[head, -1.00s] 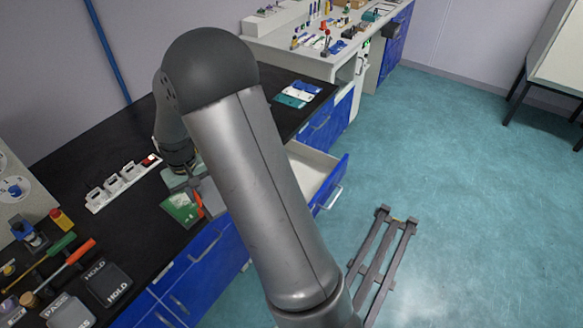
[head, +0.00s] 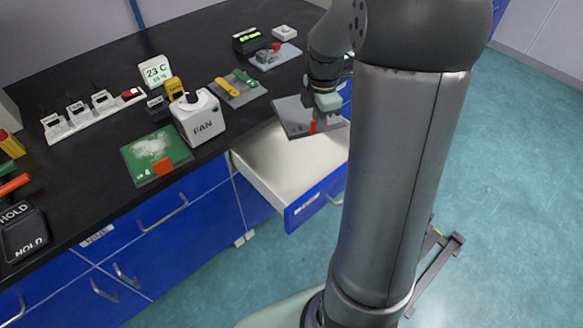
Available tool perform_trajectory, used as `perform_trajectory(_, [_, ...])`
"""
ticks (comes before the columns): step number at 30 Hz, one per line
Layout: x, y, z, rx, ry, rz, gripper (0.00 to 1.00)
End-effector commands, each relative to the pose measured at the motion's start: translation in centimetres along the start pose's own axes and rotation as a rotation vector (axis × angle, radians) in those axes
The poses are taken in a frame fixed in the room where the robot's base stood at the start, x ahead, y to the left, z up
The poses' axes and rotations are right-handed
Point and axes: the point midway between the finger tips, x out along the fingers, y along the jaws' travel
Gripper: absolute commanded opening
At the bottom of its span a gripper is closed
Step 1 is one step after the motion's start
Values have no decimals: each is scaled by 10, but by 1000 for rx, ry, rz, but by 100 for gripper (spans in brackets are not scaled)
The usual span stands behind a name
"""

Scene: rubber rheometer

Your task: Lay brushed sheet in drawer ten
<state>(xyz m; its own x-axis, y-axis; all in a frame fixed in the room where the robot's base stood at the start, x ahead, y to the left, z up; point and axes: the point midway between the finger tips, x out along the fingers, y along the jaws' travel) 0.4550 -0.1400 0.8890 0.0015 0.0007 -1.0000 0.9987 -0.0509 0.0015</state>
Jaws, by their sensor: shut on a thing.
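My gripper (head: 318,118) is shut on a grey sheet (head: 292,113) with an orange tab, seen at the far end of the open drawer. It appears held flat over the drawer's far part; whether it touches the drawer is unclear. The open drawer (head: 262,172) has a white, empty-looking inside and a blue front with a small label I cannot read. My arm hides part of its right side. The closed drawer to its left is labelled NINE (head: 97,237).
A green sheet (head: 140,165) marked 4, with white powder and an orange tab, lies on the black bench. A white fan box (head: 200,118) stands beside it. Behind are a mat with yellow and green tools (head: 240,92), a power strip (head: 93,117) and a climate display (head: 156,72).

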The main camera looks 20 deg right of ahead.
Motion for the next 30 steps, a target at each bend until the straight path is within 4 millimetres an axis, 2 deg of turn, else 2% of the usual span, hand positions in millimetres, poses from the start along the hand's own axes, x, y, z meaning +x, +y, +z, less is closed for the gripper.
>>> perform_trajectory(1, [20, -6, 8, -78, -2, 5, 0])
perform_trajectory(6, [31, -19, 24, -300, -2, 4, 0])
perform_trajectory(9, [34, -23, 27, -361, -1, 2, 0])
perform_trajectory(11, [39, -24, 28, -377, 0, 1, 0])
perform_trajectory(14, [58, -25, 27, -384, 2, -2, 0])
perform_trajectory(21, [122, -25, 27, -382, 2, -4, 0])
perform_trajectory(27, [166, -25, 27, -382, 1, -3, 0])
perform_trajectory(28, [172, -25, 27, -382, 1, -2, 0])
perform_trajectory(30, [169, -10, 22, -386, -2, 3, 0])
